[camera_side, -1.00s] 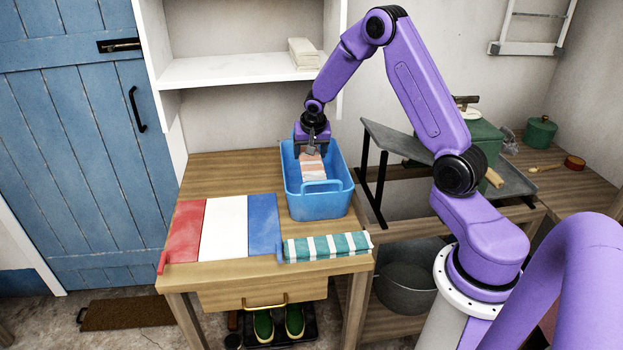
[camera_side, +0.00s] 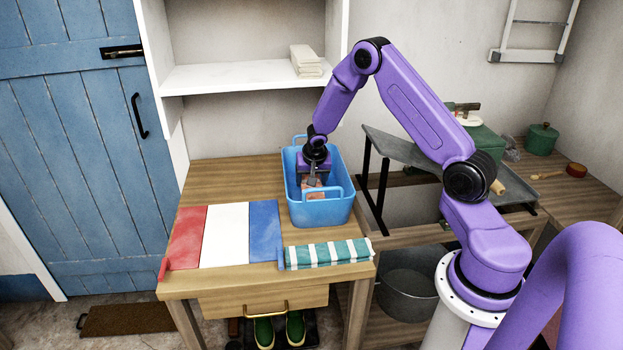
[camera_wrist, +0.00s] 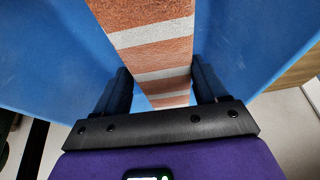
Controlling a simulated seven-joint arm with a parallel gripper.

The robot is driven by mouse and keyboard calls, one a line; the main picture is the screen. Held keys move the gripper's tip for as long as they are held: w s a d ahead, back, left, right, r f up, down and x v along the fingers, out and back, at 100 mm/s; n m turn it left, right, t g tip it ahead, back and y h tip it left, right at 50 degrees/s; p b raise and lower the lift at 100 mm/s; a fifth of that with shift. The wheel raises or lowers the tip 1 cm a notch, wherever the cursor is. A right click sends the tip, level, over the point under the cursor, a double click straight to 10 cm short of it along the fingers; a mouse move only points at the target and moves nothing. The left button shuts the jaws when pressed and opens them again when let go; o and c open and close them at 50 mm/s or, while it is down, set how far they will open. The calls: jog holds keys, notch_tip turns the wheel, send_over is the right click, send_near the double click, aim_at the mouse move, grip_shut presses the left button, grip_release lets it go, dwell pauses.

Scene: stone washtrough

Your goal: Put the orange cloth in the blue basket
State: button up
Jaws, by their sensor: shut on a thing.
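The blue basket (camera_side: 321,210) stands upright on the wooden table, with handles at its front and back. My gripper (camera_side: 312,188) is down inside the basket. It is shut on the orange cloth (camera_side: 318,183), which shows orange with pale stripes. In the wrist view the cloth (camera_wrist: 150,40) runs between the two dark fingers (camera_wrist: 162,88), with the blue walls of the basket (camera_wrist: 240,40) on both sides. The basket wall hides the cloth's lower end in the side view, so I cannot tell whether it touches the bottom.
A red, white and blue panel (camera_side: 223,235) lies left of the basket. A green-and-white striped cloth (camera_side: 328,253) lies in front of it. A tilted grey board (camera_side: 400,148) stands close on the right. The table's back left (camera_side: 225,180) is clear.

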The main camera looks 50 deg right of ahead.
jog(key=shift+f, duration=0.6)
jog(key=o, duration=1.2)
jog(key=shift+c, duration=0.2)
jog(key=shift+r, duration=0.1)
